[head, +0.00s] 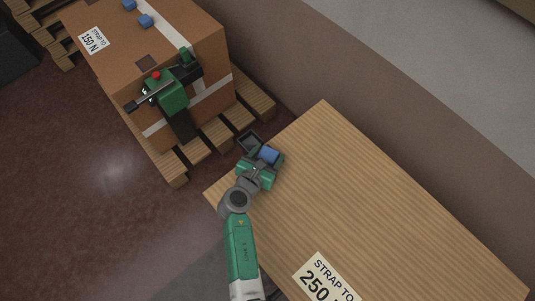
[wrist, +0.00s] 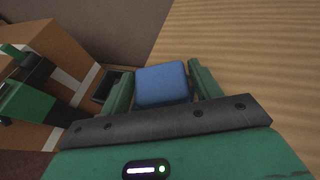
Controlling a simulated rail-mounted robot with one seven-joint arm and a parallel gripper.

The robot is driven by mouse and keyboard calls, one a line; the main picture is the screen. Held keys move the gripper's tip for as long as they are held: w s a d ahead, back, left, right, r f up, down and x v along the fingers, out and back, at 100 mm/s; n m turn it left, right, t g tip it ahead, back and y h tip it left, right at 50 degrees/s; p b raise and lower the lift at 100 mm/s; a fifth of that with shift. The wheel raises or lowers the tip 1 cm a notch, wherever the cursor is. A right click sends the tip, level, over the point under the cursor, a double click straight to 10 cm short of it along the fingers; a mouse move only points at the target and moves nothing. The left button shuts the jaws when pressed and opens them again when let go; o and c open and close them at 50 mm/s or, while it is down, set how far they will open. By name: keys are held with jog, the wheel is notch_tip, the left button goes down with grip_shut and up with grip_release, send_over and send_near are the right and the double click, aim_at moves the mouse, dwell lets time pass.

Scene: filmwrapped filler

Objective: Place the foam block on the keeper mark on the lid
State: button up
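A blue foam block (head: 269,155) sits between the fingers of my gripper (head: 266,160), over the left corner of the large striped tan surface. In the wrist view the foam block (wrist: 162,84) fills the space between the two green fingers of my gripper (wrist: 162,90), which look closed against its sides. The lid appears to be the brown top of the carton (head: 115,50) at upper left. A dark brown square (head: 148,63) on it, left of the tensioner, may be the keeper mark. My gripper is away from it, to the lower right.
A green strapping tensioner (head: 172,92) with a red knob sits at the carton's front edge by a white strap. Two small blue blocks (head: 146,20) lie on the carton top. A dark open tray (head: 250,142) is beside my gripper. A wooden pallet (head: 196,150) juts out below the carton.

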jog(key=shift+o, duration=0.9)
jog(key=shift+r, duration=0.2)
jog(key=p+v, duration=0.4)
jog(key=v, duration=0.8)
jog(key=shift+a+f, duration=0.1)
